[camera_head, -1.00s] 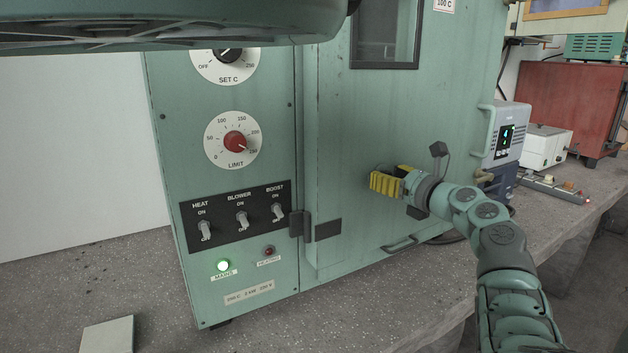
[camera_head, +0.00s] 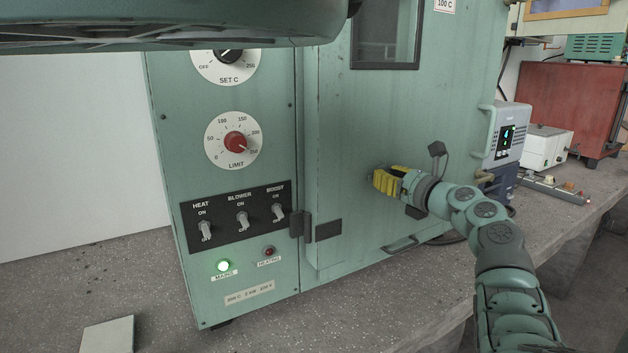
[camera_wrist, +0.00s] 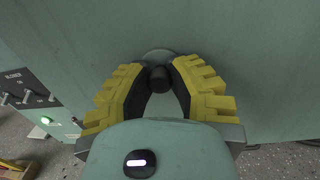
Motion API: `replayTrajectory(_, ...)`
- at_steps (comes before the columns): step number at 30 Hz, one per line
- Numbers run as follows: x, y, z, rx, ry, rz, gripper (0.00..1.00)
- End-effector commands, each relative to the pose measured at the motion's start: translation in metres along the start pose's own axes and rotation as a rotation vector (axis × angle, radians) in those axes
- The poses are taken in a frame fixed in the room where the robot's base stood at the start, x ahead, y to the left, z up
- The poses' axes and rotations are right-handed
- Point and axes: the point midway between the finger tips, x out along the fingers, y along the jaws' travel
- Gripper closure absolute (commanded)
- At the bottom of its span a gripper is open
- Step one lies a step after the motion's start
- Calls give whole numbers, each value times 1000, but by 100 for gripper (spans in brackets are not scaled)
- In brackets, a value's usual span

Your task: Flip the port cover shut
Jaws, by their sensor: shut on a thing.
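The port cover is a small grey disc (camera_wrist: 158,55) on the green oven door, with a dark round knob (camera_wrist: 160,79) standing out from it. My gripper (camera_wrist: 159,72) has its yellow-padded fingers shut on the knob, one on each side. In the head view my gripper (camera_head: 385,180) is at the door face below the window, and its fingers hide most of the cover. Only a dark edge of the cover (camera_head: 379,169) shows above the fingers. I cannot tell how far the cover is turned or whether the port behind it is covered.
The oven's control panel (camera_head: 235,215) with dials and switches is left of the door (camera_head: 345,130). A dark latch (camera_head: 322,230) and a low handle (camera_head: 400,244) stick out nearby. A grey controller box (camera_head: 505,140) stands close on the right.

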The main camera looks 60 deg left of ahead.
Motion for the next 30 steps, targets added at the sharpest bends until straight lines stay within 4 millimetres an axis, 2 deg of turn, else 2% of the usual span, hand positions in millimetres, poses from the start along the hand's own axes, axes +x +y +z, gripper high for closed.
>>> replayTrajectory(14, 0, 0, -1, 69, -3, 1, 100)
replayTrajectory(30, 1, 3, -13, 519, -24, 3, 100)
